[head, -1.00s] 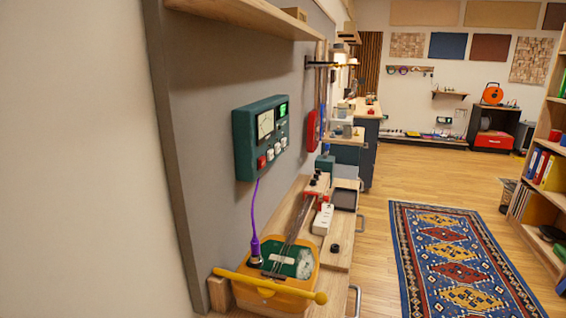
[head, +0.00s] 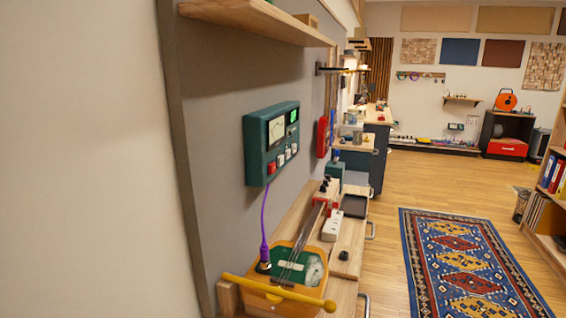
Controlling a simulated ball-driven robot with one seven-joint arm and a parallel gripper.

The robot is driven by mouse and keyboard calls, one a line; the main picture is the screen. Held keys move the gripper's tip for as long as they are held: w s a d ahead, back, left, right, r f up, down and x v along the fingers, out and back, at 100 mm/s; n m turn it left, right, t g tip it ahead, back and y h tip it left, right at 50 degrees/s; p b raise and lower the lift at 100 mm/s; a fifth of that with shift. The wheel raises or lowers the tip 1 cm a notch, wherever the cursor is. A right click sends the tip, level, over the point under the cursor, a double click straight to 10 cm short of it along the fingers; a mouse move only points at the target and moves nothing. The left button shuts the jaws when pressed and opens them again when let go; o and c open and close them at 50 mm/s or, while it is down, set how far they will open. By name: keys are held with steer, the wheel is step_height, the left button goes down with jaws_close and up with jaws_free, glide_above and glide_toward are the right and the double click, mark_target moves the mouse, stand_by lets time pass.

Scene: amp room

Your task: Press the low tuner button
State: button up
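A dark green tuner box (head: 257,160) is fixed to the grey wall panel at middle left in the head view. Its front has a pale dial (head: 276,131) and a small lit green display (head: 293,116). Below them sit a red button (head: 271,168) and a few whitish buttons (head: 287,153) in a slanting row. I cannot read any labels, so I cannot tell which button is the low one. A purple cable (head: 264,215) runs from the tuner down to a yellow stringed instrument (head: 283,283). My gripper is not in view.
The instrument's yellow rod (head: 290,293) sticks out at the bench's near end. A wooden shelf (head: 255,18) juts out above the tuner. Open wooden floor and a patterned rug (head: 470,262) lie to the right.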

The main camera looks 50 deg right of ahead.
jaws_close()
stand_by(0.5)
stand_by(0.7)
